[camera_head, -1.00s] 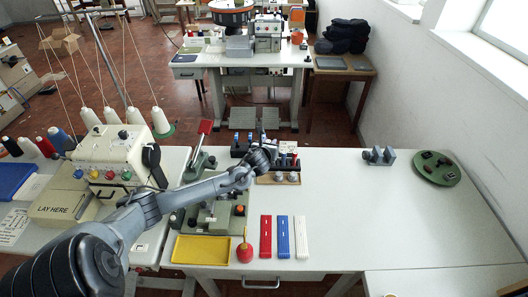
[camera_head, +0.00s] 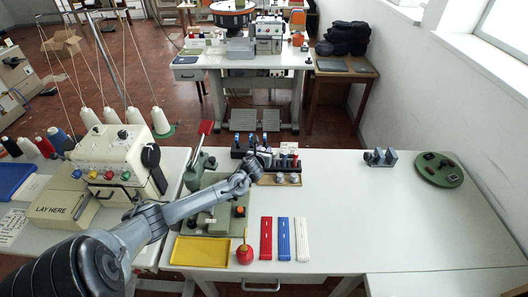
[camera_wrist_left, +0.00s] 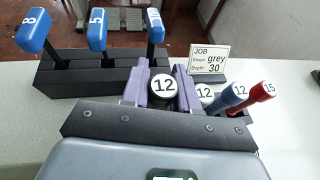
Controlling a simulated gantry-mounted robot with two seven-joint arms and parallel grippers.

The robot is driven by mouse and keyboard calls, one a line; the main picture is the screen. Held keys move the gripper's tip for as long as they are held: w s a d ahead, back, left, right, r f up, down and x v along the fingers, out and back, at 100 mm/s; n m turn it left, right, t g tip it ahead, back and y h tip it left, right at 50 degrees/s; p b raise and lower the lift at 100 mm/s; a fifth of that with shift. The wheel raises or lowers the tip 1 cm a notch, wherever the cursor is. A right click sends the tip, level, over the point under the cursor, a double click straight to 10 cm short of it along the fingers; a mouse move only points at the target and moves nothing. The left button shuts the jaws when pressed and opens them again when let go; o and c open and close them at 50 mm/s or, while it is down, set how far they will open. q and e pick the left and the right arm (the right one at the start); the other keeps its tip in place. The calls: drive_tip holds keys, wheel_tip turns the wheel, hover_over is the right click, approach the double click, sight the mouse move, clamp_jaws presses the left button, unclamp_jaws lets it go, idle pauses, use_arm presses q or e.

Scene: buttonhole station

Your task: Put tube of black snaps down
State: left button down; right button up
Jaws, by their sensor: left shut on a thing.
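The tube of black snaps (camera_wrist_left: 163,88), dark with a white cap marked 12, stands between the purple fingers of my left gripper (camera_wrist_left: 162,92) in the left wrist view. The fingers are shut on it. Its lower end is hidden, so I cannot tell whether it touches the rack. In the head view my left gripper (camera_head: 264,155) is over the back middle of the table, just left of the other tubes. A white-capped tube (camera_wrist_left: 205,93), a blue tube (camera_wrist_left: 232,97) and a red tube (camera_wrist_left: 257,97) stand right beside it. My right gripper is not in view.
A black block (camera_wrist_left: 75,75) holds blue-handled tools, left of the gripper. Red, blue and white strips (camera_head: 283,238) and a yellow tray (camera_head: 201,251) lie in front. The table's right side is mostly clear.

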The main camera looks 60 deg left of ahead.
use_arm(q)
drive_tip(key=shift+f, duration=0.55)
drive_tip(key=c, duration=0.9)
unclamp_jaws()
drive_tip(key=shift+o, duration=0.2)
